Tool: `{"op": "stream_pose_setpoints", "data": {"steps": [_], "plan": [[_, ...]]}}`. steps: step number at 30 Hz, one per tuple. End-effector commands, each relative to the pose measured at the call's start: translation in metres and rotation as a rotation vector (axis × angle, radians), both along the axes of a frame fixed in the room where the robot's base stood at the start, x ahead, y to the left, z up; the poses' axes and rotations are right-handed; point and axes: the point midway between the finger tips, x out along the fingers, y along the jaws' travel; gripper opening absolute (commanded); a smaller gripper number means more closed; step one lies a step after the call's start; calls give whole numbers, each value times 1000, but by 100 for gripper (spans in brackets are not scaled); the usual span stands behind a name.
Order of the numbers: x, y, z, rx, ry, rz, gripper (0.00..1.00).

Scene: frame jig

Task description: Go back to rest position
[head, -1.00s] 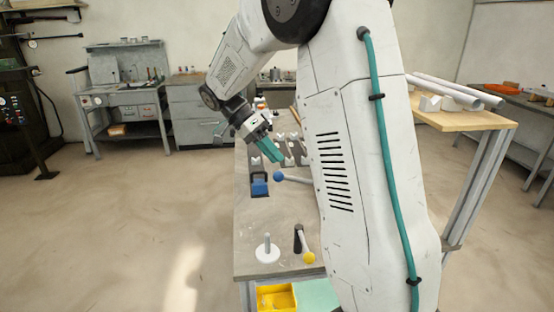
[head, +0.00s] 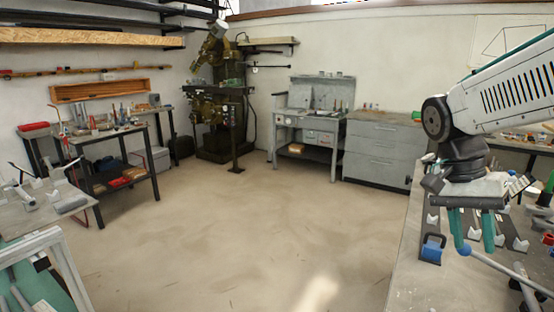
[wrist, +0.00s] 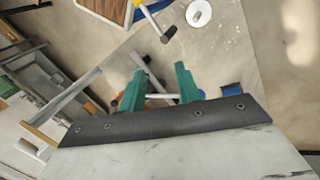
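My gripper (head: 472,232) hangs over the near-left part of the workbench (head: 405,285) with its teal fingers pointing down. The fingers stand apart, and I see nothing held between them. They also show apart in the wrist view (wrist: 162,88), with a pale rod beyond the gap. In the head view the blue ball end of a lever (head: 465,250) shows just below the left finger; I cannot tell whether they touch.
A blue clamp (head: 432,250) and white V-shaped blocks (head: 519,244) are on the bench. The wrist view shows a white disc (wrist: 198,12) and a black-headed lever (wrist: 168,34). Grey drawers (head: 383,150) stand behind.

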Motion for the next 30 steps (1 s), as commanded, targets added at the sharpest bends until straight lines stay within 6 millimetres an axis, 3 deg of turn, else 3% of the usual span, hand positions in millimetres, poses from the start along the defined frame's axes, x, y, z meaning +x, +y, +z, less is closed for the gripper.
{"op": "stream_pose_setpoints", "data": {"steps": [6, 12, 18, 26, 30], "plan": [[-67, 40, -2, 178, -121, 422, 33], [-110, 65, -18, 263, -220, 766, 33], [-127, 76, -28, 286, -269, 937, 33], [-129, 77, -30, 288, -273, 959, 33], [-129, 75, -30, 288, -271, 947, 0]]}}
